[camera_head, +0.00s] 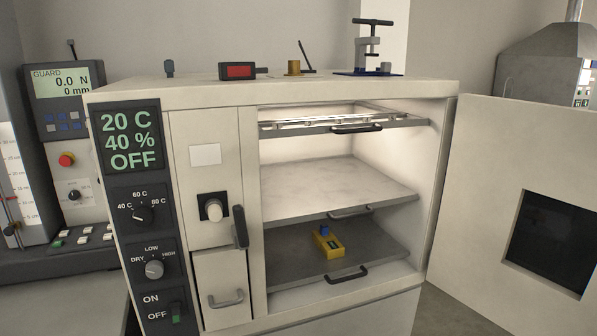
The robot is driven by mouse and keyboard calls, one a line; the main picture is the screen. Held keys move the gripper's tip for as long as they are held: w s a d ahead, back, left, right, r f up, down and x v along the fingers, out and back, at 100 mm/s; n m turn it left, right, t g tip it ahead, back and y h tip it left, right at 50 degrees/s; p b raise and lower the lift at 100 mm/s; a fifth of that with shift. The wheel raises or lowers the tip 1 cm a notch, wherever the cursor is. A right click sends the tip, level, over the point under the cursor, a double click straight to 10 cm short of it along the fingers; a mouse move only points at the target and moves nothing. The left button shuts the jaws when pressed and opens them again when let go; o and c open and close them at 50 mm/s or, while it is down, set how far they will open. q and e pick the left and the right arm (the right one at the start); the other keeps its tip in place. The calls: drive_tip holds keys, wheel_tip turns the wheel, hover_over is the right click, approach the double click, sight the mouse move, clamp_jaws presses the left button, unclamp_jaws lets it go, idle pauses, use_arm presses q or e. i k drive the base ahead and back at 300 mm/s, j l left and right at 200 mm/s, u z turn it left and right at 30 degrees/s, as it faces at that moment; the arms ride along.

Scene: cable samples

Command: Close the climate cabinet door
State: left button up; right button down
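The climate cabinet (280,92) stands in the middle of the head view, and its display reads 20 C, 40 % and OFF. Its door (480,210) is swung wide open to the right, hinged at the cabinet's right edge, with a dark window (553,243). The lit chamber shows a top rack (345,124), a middle shelf (335,188) and a lower shelf (375,243), each with a dark front handle. A yellow block with a blue part (329,243) sits on the lower shelf. Neither of my grippers is in view.
A red device (237,71), a brass piece (294,67) and a small press (375,50) stand on the cabinet top. A tester with a GUARD display (66,83) stands at left. A grey hooded machine (545,65) is behind the door. Floor shows at lower right.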

sight(515, 241)
drive_tip(key=k, duration=1.25)
drive_tip(key=l+u, duration=0.1)
drive_tip(key=u, duration=1.55)
drive_tip(key=k+l, duration=0.15)
drive_tip(key=l, duration=0.6)
drive_tip(key=k+l, duration=0.1)
drive_tip(key=l, duration=0.65)
drive_tip(key=k+l, duration=0.15)
drive_tip(key=l, duration=0.55)
drive_tip(key=k+l, duration=0.15)
drive_tip(key=l, duration=0.6)
drive_tip(key=k+l, duration=0.15)
drive_tip(key=l, duration=0.6)
drive_tip(key=k+l, duration=0.1)
drive_tip(key=l, duration=0.65)
drive_tip(key=k+l, duration=0.15)
drive_tip(key=l, duration=0.55)
drive_tip(key=k+l, duration=0.15)
drive_tip(key=l, duration=0.6)
